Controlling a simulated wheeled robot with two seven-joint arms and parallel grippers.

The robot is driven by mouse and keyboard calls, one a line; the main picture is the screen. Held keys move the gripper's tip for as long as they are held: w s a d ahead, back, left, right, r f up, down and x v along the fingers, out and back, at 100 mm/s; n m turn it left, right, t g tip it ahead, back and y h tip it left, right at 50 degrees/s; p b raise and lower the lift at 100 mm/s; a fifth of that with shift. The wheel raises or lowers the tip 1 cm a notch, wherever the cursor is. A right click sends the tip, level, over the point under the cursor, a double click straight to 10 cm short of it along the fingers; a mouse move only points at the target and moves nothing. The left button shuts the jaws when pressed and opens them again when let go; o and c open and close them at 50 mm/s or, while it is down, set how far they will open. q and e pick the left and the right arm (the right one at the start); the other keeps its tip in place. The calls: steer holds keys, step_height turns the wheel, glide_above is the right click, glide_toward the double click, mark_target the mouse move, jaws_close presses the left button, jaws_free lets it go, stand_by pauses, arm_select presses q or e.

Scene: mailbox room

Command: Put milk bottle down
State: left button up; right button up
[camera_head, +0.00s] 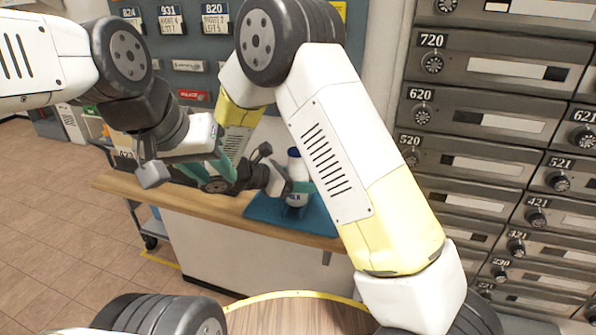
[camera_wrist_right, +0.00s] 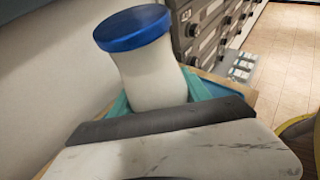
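The milk bottle (camera_head: 296,199) is white with a blue cap. It stands upright on or just above a blue mat (camera_head: 318,222) on the counter; I cannot tell whether its base touches. My right gripper (camera_head: 301,187) holds it from the left side around the middle. In the right wrist view the bottle (camera_wrist_right: 152,75) rises between the teal fingers (camera_wrist_right: 160,106), which press against both sides. My left gripper (camera_head: 222,168) hangs in front of the counter, left of the bottle and apart from it. Its teal fingers overlap my right arm, so its opening is unclear.
The wooden counter (camera_head: 130,187) has a white front. Grey numbered mailboxes (camera_head: 480,120) fill the right side. A blue board (camera_head: 185,50) with labels stands behind. A round wooden surface (camera_head: 290,315) is close in front of me. Open tiled floor (camera_head: 60,220) lies at left.

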jaws_close()
steer(key=shift+r, duration=0.1)
